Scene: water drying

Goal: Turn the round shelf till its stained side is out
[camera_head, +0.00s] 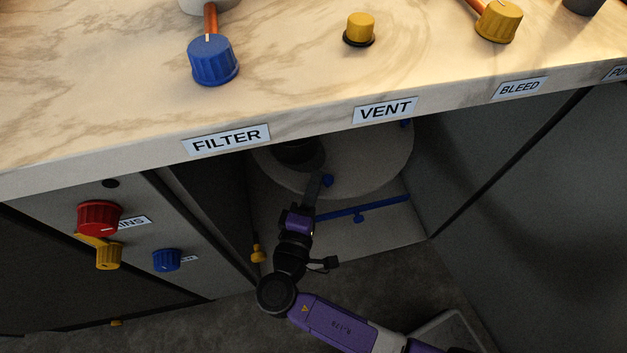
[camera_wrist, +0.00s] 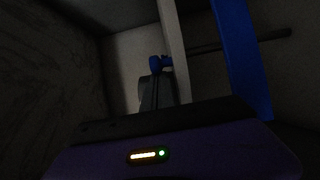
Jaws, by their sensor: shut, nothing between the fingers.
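The round shelf (camera_head: 385,165) is a pale grey disc inside the open cabinet under the worktop, and the counter edge hides its back part. A dark round shape (camera_head: 295,152) shows on its left, shadowed; I cannot tell whether it is a stain or an object. A small blue knob (camera_head: 327,180) is at the shelf's front rim; a blue knob also shows in the wrist view (camera_wrist: 156,65). My gripper (camera_head: 313,187) is shut and empty, its fingertips close beside the knob. I cannot tell whether they touch. In the wrist view my gripper (camera_wrist: 156,88) is dim.
A blue bar (camera_head: 365,208) crosses below the shelf. The marble worktop (camera_head: 280,100) overhangs the opening, with a blue FILTER knob (camera_head: 212,62) and a yellow VENT knob (camera_head: 359,29). A left panel carries a red knob (camera_head: 99,217). Grey doors (camera_head: 500,180) flank the right.

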